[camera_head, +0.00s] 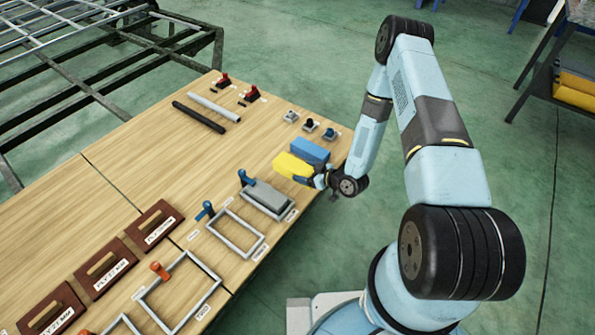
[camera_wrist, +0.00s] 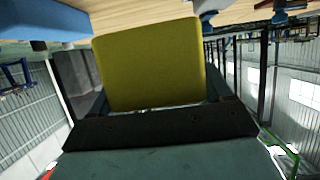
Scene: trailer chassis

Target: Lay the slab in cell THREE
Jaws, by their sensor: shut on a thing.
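A yellow block (camera_head: 293,167), which may be the slab, is held in my gripper (camera_head: 317,179), shut on it over the right edge of the wooden table. The yellow block (camera_wrist: 150,62) fills the middle of the wrist view. Empty grey frames, cells (camera_head: 213,232) and (camera_head: 152,307), lie on the table to the left and nearer. Another frame nearer the right edge holds a grey slab-like piece (camera_head: 268,197). The cell labels are too small to read surely, so I cannot tell which is THREE.
A blue block (camera_head: 308,151) is just behind the yellow one. Blue (camera_head: 206,210) and orange (camera_head: 159,269) upright handles stand by the frames. Brown labelled blocks (camera_head: 106,272) lie left. Two rods (camera_head: 199,117) and small clamps lie at the back. The table's middle is clear.

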